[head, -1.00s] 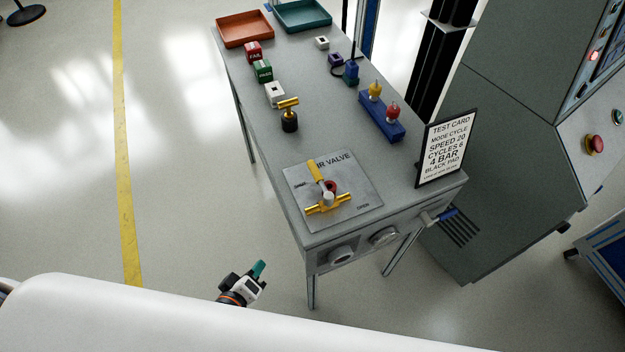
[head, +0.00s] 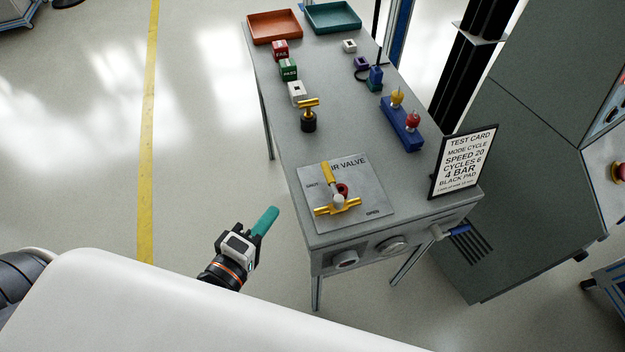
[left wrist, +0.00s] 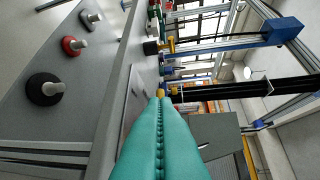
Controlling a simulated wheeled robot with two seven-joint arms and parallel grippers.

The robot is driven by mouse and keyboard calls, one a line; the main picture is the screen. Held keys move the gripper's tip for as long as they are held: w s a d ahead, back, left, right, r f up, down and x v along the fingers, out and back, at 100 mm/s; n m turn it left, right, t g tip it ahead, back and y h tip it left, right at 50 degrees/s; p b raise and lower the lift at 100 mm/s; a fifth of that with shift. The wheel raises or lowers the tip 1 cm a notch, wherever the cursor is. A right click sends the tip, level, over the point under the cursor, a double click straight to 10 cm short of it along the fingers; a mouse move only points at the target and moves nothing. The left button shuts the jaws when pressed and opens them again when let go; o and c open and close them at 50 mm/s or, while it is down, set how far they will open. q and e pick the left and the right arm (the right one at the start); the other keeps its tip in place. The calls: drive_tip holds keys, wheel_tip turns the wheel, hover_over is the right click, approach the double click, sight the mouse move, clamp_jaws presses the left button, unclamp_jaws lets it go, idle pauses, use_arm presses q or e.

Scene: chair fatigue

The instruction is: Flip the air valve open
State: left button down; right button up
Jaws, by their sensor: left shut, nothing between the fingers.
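The air valve plate (head: 361,206) lies on the near end of the grey table in the head view, with SHUT lettered at its left and OPEN at its lower right. Its yellow lever (head: 328,174) points toward the far side of the plate. A brass valve body (head: 337,208) with a grey hub lies under it. My left gripper (head: 267,219) is left of the table's near end, apart from the valve. Its teal fingers are shut and empty; in the left wrist view the fingers (left wrist: 160,130) lie together beside the table edge. My right gripper is not in view.
A brass-topped black knob (head: 308,117), a blue rack (head: 402,130) and a test card (head: 463,160) stand on the table. PASS and FAIL blocks and two trays (head: 274,27) are farther back. Open floor (head: 200,150) lies left of the table.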

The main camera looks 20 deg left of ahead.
sight(331, 180)
use_arm(q)
drive_tip(key=x, duration=0.4)
drive_tip(key=d+p+x, duration=0.1)
drive_tip(key=x, duration=0.3)
drive_tip(key=d+x, duration=0.1)
drive_tip(key=x, duration=0.3)
drive_tip(key=shift+s+d+f, duration=0.1)
drive_tip(key=shift+s+f, duration=0.05)
drive_tip(key=shift+s, duration=0.1)
drive_tip(key=shift+w+d+f+p, duration=0.1)
drive_tip(key=shift+w+d+p, duration=0.1)
drive_tip(key=shift+d+p, duration=0.15)
